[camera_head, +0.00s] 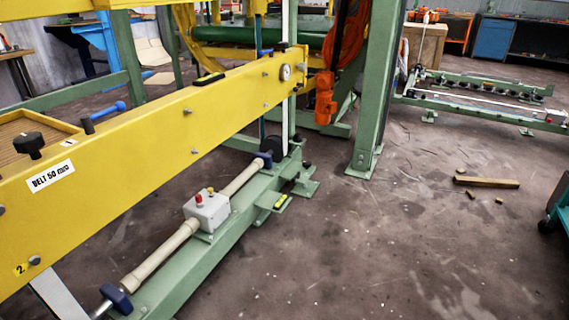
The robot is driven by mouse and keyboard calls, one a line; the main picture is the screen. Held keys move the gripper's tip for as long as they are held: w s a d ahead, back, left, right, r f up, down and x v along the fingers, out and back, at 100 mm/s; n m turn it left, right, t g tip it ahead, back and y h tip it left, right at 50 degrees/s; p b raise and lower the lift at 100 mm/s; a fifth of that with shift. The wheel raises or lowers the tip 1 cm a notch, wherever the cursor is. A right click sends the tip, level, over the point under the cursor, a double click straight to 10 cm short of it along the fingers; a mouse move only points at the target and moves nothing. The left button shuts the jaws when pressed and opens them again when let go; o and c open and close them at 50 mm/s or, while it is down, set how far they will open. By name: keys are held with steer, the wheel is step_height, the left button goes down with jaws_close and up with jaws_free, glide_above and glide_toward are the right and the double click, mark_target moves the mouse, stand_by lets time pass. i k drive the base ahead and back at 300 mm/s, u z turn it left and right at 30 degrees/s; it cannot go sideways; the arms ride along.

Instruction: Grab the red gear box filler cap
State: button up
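A small red cap-like knob (199,199) stands upright on top of a light grey box (207,212). The box sits on the green lower rail, beside a beige roller bar. I cannot tell whether this knob is the gear box filler cap. Another tiny red spot (548,119) shows on the green frame at the far right, too small to make out. My gripper is not in this view.
A long yellow beam (150,130) marked "BELT 50" crosses the left above the green rail (190,275). A green post (376,90) and a hanging orange hoist (325,98) stand behind. The floor right of the rail is mostly clear; a wooden block (487,182) lies there.

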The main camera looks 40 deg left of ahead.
mark_target(198, 198)
steer(key=u, duration=0.55)
steer(key=i, duration=1.15)
steer(key=u, duration=1.05)
